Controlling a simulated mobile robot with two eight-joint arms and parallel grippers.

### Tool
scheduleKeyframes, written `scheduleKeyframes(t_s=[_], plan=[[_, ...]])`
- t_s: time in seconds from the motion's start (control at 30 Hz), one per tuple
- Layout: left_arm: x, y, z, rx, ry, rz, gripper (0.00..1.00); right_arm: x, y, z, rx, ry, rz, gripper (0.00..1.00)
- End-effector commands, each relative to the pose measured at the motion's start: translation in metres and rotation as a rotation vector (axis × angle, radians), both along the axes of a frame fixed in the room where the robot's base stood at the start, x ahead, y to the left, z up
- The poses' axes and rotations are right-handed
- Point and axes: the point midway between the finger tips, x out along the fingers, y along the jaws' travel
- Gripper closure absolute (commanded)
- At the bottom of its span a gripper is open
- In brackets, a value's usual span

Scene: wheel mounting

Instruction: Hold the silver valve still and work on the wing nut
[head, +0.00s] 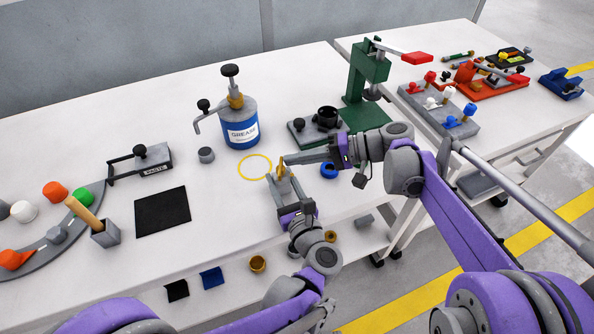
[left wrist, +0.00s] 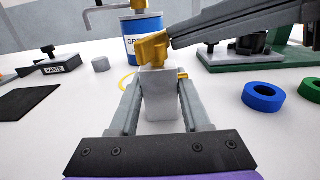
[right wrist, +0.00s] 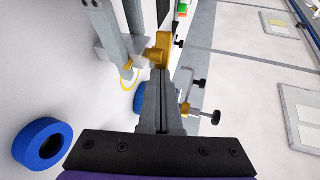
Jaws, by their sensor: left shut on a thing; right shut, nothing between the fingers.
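The silver valve (left wrist: 160,92) is a pale grey block standing upright between the fingers of my left gripper (head: 284,186), which is shut on it. The gold wing nut (left wrist: 153,48) sits at the valve's top; it also shows in the head view (head: 281,166) and the right wrist view (right wrist: 160,52). My right gripper (right wrist: 163,72) is shut and empty, coming in from the right with its fingertips at the wing nut. They appear to touch it, but the contact is hard to tell. The valve's lower part is partly hidden by my left fingers in the head view.
A yellow ring marking (head: 255,167) lies just left of the valve. A blue ring (head: 328,170) lies to its right. The blue grease can (head: 240,128) stands behind, with a grey fixture (head: 303,132) and green press (head: 368,75) at back right. The black mat (head: 162,212) lies left.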

Motion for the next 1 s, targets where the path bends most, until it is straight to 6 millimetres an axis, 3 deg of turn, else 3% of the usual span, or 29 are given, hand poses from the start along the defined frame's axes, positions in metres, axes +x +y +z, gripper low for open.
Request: scheduleKeyframes(t_s=[0.3, 1.0], plan=[[0.0, -0.001, 0.0, 0.001, -0.001, -0.002, 1.0, 0.012, 0.007, 0.0, 0.0, 0.0, 0.136, 1.0], [0.0, 0.0, 0.0, 0.0, 0.0, -0.001, 1.0, 0.022, 0.023, 0.0, 0.0, 0.0, 0.135, 1.0]])
